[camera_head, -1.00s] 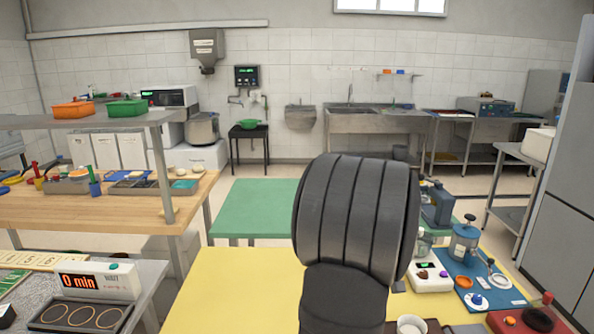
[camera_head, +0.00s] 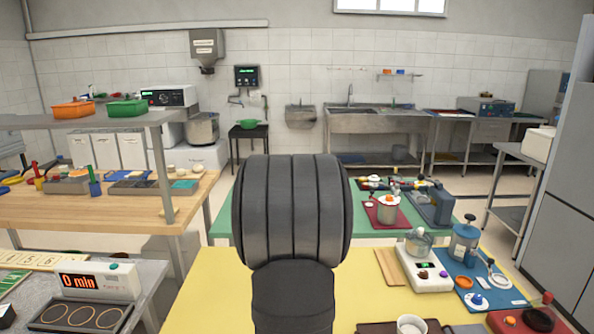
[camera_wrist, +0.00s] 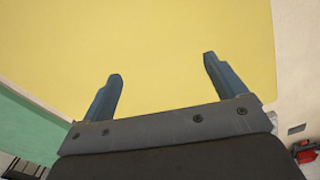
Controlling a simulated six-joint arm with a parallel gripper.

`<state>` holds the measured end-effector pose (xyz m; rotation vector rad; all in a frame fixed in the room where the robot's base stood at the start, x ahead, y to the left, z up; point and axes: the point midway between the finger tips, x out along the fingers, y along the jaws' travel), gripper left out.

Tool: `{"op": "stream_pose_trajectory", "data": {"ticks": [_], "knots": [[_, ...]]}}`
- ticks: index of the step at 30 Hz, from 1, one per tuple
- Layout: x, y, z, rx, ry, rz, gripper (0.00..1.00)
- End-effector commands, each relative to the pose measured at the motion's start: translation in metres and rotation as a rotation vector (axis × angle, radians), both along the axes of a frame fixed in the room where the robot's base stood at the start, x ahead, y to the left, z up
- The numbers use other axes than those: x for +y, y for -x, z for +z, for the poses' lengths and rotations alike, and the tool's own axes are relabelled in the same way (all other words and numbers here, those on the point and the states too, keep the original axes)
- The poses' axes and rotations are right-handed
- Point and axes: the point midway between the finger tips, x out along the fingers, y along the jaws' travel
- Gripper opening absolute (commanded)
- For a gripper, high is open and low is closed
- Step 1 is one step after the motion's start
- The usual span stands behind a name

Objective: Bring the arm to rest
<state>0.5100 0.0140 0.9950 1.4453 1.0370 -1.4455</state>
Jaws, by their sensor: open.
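My gripper (camera_wrist: 162,78) shows in the wrist view with its two blue-grey fingers spread apart and nothing between them. It is over the yellow table top (camera_wrist: 180,30), and the height above it cannot be told. In the head view my dark grey arm stands upright in front of the yellow table (camera_head: 210,300). The arm hides the gripper there.
The right of the yellow table holds a white scale-like device (camera_head: 425,270), a blue mat (camera_head: 510,295) and a red tray (camera_head: 505,325). A green table (camera_head: 225,225) stands behind. A wooden bench (camera_head: 60,215) is at left. The yellow table's left part is clear.

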Motion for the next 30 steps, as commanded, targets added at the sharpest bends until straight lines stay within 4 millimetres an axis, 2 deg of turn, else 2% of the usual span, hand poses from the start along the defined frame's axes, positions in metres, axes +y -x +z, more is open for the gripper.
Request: {"op": "stream_pose_trajectory", "data": {"ticks": [1,6,13,20,30], "knots": [[0.011,0.000,0.000,0.000,0.000,0.031,0.89],[0.042,0.003,-0.001,0.000,0.000,0.126,0.89],[0.070,0.007,-0.001,0.000,0.000,0.214,0.89],[0.078,0.008,-0.001,0.000,0.000,0.240,0.89],[0.075,0.008,-0.001,0.000,0.000,0.232,0.89]]}}
